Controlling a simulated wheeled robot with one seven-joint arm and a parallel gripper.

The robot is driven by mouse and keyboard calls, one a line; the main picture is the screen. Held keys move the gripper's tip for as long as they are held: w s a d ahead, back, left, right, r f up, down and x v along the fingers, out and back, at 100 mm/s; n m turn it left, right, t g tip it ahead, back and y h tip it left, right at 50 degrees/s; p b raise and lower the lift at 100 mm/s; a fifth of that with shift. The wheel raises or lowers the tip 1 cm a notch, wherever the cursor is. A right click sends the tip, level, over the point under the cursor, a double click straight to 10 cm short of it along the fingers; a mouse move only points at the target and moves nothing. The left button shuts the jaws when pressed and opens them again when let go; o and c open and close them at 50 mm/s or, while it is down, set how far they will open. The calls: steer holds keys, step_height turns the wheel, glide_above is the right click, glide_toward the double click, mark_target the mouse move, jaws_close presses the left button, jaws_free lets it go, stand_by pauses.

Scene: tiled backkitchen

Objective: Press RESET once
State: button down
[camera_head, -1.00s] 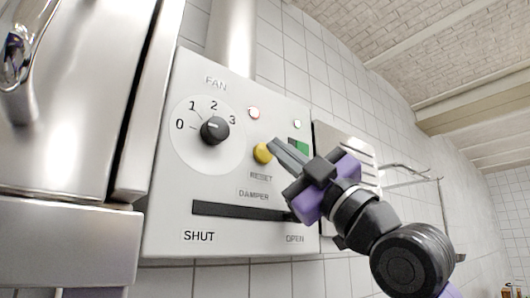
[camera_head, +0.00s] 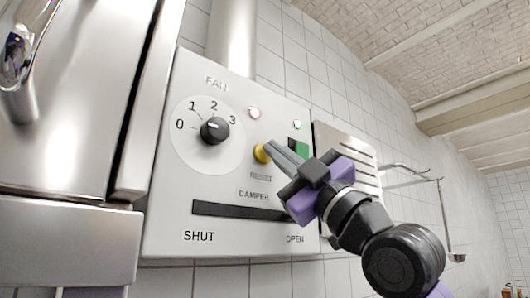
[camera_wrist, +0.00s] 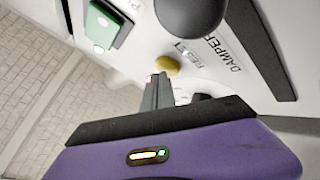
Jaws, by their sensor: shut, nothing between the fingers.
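The yellow RESET button (camera_head: 260,154) sits on a pale control panel (camera_head: 170,215), above its RESET label. My gripper (camera_head: 267,144) is shut and empty, its fingertips at the button's upper right edge in the head view. In the wrist view the button (camera_wrist: 167,65) shows just beyond the shut fingertips (camera_wrist: 160,77). The tips look touching or very close; I cannot tell which, nor whether the button is pushed in.
The panel also has a black FAN knob (camera_head: 214,130), a red lamp (camera_head: 254,112), a pale green lamp (camera_head: 297,125), a green switch (camera_head: 301,149) and a DAMPER slot (camera_head: 235,210). A slotted steel plate (camera_head: 345,145) stands right. A steel cabinet (camera_head: 70,120) stands left.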

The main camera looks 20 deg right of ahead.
steer(key=shift+w, duration=0.25)
steer(key=shift+s, duration=0.15)
stand_by(0.4)
steer(key=shift+s+d+b, duration=0.25)
steer(key=shift+s+b, duration=0.05)
steer(key=shift+s, duration=0.4)
steer(key=shift+s+d+b, duration=0.2)
steer(key=shift+s+d, duration=0.05)
steer(key=shift+s, duration=0.55)
steer(key=shift+s+d+b, duration=0.15)
steer(key=shift+s+d, duration=0.1)
steer(key=shift+s, duration=0.55)
steer(key=shift+s+d+b, duration=0.2)
steer(key=shift+s+d, duration=0.05)
steer(key=shift+s, duration=0.55)
